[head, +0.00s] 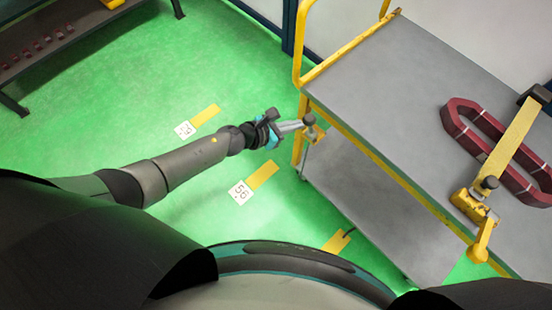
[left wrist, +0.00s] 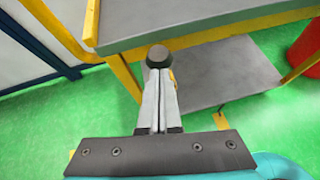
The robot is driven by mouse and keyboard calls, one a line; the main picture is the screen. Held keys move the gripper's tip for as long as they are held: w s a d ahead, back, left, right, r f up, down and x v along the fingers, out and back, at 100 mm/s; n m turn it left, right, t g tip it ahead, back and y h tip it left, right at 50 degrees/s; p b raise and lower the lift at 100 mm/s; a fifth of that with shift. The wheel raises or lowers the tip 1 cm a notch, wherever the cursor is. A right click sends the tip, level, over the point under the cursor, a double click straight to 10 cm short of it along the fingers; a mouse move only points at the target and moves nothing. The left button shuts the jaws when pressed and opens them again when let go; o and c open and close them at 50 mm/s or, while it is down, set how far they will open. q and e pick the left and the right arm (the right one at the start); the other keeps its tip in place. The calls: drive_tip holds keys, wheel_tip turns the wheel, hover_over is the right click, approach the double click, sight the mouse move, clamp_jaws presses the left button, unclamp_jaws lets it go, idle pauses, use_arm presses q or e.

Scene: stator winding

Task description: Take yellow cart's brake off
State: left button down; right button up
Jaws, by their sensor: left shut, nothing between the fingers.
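The yellow cart (head: 400,85) has grey shelves and a yellow frame, and stands to the right in the head view. Its upper shelf also shows in the left wrist view (left wrist: 185,15). A dark round knob (head: 309,119) sits at the cart's near left corner, above a small yellow part; it shows in the left wrist view too (left wrist: 158,55). My left gripper (head: 298,125) is shut and empty, its fingertips right at the knob; I cannot tell whether they touch it. The fingers (left wrist: 158,78) partly hide what is below the knob. My right gripper is not in view.
A dark red oblong ring (head: 463,124) lies on the cart top under a yellow bar clamp (head: 515,130). A dark bench (head: 60,45) stands at the upper left. A red object (left wrist: 308,52) is at the right in the wrist view. The green floor left of the cart is open.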

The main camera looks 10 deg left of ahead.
sight(309, 116)
use_arm(q)
drive_tip(key=shift+w+d+r, duration=0.5)
drive_tip(key=shift+w+d, duration=0.1)
drive_tip(key=shift+w, duration=0.2)
drive_tip(key=shift+w+d+r, duration=0.25)
drive_tip(key=shift+w, duration=0.05)
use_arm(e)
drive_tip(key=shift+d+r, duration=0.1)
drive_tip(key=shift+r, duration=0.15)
use_arm(q)
drive_tip(key=shift+w+r, duration=0.15)
